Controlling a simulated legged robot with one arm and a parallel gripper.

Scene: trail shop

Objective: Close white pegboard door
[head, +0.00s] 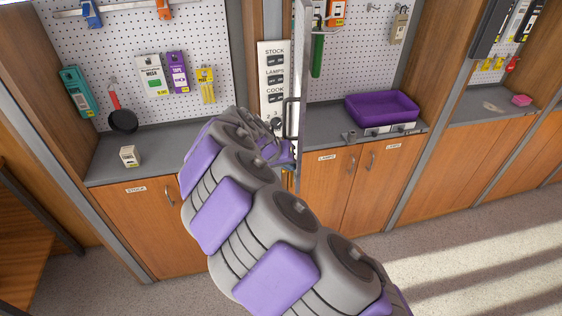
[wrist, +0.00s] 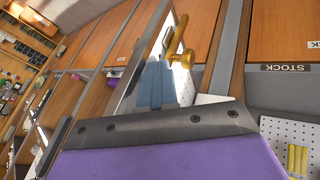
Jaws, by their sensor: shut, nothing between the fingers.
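The white pegboard door (head: 302,70) stands open in the head view, seen nearly edge-on as a tall narrow panel jutting out between two pegboard bays. A dark bar handle (head: 288,118) shows on its left side. My gripper (head: 284,152) is shut and empty, close to the left of the door's lower part; my arm partly hides it. I cannot tell whether it touches the door. In the wrist view, part of my gripper (wrist: 155,125) fills the bottom. A brass-coloured knob or latch (wrist: 182,52) shows just beyond it.
A grey counter (head: 160,150) carries a small box (head: 129,156) on the left. A purple tray (head: 382,106) sits on the right counter. Wooden cupboards (head: 350,185) stand below. Goods hang on the left pegboard (head: 130,45). The floor (head: 470,245) at lower right is clear.

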